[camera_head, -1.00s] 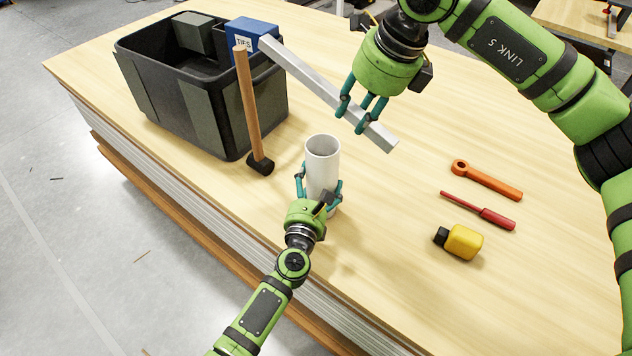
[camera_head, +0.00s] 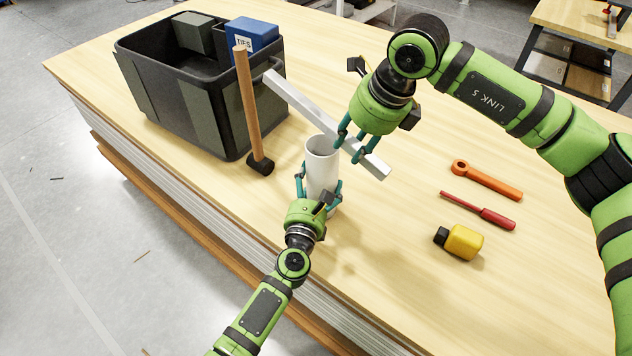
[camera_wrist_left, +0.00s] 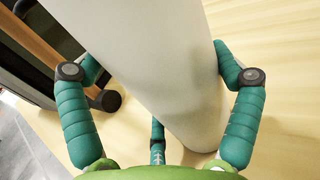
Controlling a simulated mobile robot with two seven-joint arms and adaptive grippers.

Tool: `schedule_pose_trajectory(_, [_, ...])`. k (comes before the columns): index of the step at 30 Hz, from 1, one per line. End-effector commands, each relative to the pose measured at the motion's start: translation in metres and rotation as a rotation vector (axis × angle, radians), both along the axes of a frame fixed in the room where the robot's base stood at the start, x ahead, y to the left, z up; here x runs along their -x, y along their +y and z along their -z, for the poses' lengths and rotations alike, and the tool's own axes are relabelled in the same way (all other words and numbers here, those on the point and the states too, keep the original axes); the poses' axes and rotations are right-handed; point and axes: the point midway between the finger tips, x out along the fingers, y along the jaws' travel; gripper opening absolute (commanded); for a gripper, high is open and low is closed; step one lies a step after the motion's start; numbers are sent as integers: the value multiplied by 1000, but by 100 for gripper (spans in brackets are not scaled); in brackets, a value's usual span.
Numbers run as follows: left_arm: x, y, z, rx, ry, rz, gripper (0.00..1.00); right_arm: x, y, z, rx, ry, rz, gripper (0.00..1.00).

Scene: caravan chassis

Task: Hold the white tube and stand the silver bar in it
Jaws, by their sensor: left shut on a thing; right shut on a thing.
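The white tube (camera_head: 321,163) stands upright on the wooden table, its open end up. My left gripper (camera_head: 319,194) is shut around its lower part; in the left wrist view the teal fingers (camera_wrist_left: 160,100) lie on both sides of the tube (camera_wrist_left: 165,60). My right gripper (camera_head: 352,140) is shut on the silver bar (camera_head: 300,103) and holds it above the table. The bar is tilted, nearly lying flat, running from the black crate's side at upper left to lower right. It passes behind the tube's top in the head view and is not in it.
A black crate (camera_head: 190,112) with a blue box (camera_head: 251,36) and a grey block stands at the left. A hammer (camera_head: 249,105) stands head down beside it. An orange wrench (camera_head: 486,180), red screwdriver (camera_head: 482,211) and yellow bottle (camera_head: 463,242) lie at the right.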

Motion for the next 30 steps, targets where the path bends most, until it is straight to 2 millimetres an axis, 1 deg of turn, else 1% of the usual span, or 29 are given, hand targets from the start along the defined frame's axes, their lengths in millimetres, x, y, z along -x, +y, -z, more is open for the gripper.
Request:
schedule_pose_trajectory(3, [0, 0, 0, 0, 1, 0, 56, 0, 0, 8, -2, -1, 0, 0])
schedule_pose_trajectory(9, [0, 0, 0, 0, 1, 0, 56, 0, 0, 18, -1, -1, -1, 0])
schedule_pose_trajectory(17, [0, 0, 0, 0, 1, 0, 56, 0, 0, 19, -2, -3, -1, 0])
schedule_pose_trajectory(18, [0, 0, 0, 0, 1, 0, 56, 0, 0, 19, -2, -3, -1, 39])
schedule_pose_trajectory(20, [0, 0, 0, 0, 1, 0, 56, 0, 0, 19, -2, -3, -1, 62])
schedule_pose_trajectory(30, [0, 0, 0, 0, 0, 0, 56, 1, -1, 20, 2, 1, 0, 62])
